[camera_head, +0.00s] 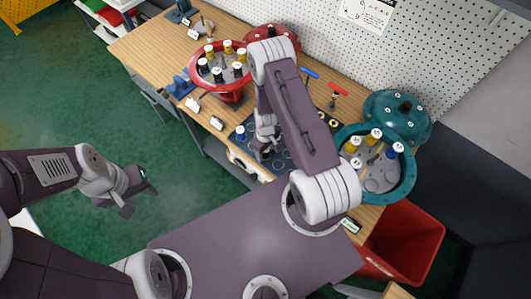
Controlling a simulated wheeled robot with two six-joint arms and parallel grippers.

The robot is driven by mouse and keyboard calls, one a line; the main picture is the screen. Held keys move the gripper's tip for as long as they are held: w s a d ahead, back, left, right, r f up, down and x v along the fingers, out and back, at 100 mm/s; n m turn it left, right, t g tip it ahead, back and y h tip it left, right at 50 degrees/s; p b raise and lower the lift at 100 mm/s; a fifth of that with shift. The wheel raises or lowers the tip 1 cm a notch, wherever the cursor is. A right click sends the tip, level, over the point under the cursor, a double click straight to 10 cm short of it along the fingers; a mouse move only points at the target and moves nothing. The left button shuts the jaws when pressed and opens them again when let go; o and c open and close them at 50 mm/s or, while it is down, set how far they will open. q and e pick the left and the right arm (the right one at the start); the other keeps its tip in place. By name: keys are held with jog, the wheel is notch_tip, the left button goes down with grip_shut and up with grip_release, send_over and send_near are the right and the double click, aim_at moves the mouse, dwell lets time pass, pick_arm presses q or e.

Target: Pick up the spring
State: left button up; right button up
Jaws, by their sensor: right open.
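My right gripper (264,150) points down over a dark mat with round outlines (284,158) on the wooden bench. It is open, with nothing visible between its fingers. A small blue-and-white cylinder (240,132) stands just left of it. I cannot pick out the spring with certainty; the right forearm hides part of the mat and bench. My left gripper (130,194) hangs over the green floor, well away from the bench; its jaw state is unclear.
A red round housing (231,92) with several capped cylinders stands at the bench's left. A teal housing (408,190) with similar cylinders stands right, beside its teal lid (398,112). Blue and red-handled tools (309,73) lie behind. A red bin (415,240) stands right.

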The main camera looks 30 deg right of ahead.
grip_shut()
jog(key=shift+r, duration=0.1)
